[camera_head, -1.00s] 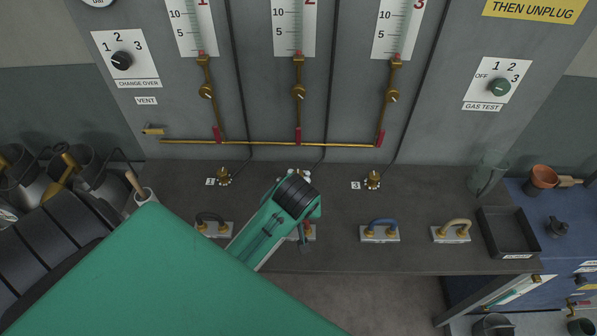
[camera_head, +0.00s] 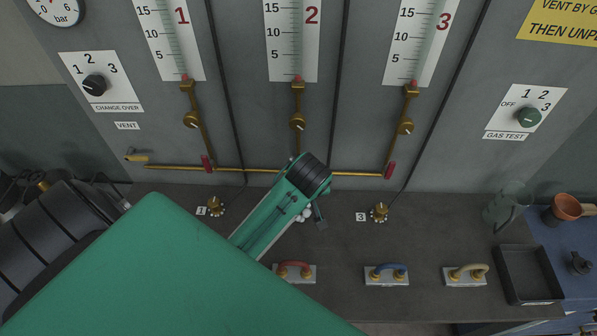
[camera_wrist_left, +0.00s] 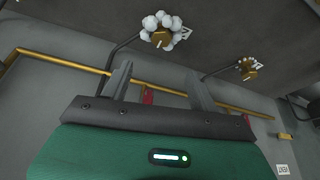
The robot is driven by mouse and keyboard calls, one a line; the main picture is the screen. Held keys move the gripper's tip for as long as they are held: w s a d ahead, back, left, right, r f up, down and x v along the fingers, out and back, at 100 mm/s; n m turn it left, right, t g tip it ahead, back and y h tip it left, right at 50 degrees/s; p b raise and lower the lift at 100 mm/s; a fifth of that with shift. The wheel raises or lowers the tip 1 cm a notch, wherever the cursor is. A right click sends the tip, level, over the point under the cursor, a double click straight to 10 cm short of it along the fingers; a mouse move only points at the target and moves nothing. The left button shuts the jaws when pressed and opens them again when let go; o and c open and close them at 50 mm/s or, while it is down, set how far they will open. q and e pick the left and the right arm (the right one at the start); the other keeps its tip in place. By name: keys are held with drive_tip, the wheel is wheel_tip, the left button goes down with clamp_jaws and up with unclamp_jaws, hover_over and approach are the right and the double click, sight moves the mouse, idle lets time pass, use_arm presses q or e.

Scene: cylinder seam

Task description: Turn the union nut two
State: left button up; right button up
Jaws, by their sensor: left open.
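Union nut two (camera_wrist_left: 162,39) is a brass nut ringed by white foam bubbles. In the left wrist view it is beyond the fingertips and roughly centred across the gap between them. In the head view my left gripper (camera_head: 313,205) hides the nut; some white foam (camera_head: 305,214) shows beside its underside. The same gripper in the left wrist view (camera_wrist_left: 158,82) has its two fingers apart with nothing between them. My right gripper is in neither view.
Brass fitting 1 (camera_head: 216,209) and fitting 3 (camera_head: 380,212) stand on either side on the dark bench. A brass pipe (camera_head: 240,169) runs along the wall behind.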

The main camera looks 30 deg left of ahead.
use_arm(q)
drive_tip(key=p+x, duration=0.1)
drive_tip(key=x, duration=0.3)
drive_tip(key=p+x, duration=0.1)
drive_tip(key=x, duration=0.3)
drive_tip(key=p+x, duration=0.1)
drive_tip(key=x, duration=0.3)
drive_tip(key=shift+s+d+f, duration=0.1)
drive_tip(key=shift+s+d, duration=0.05)
drive_tip(key=shift+s, duration=0.15)
drive_tip(key=shift+w+f, duration=0.2)
drive_tip(key=shift+f, duration=0.25)
drive_tip(key=shift+s, duration=0.1)
drive_tip(key=c, duration=1)
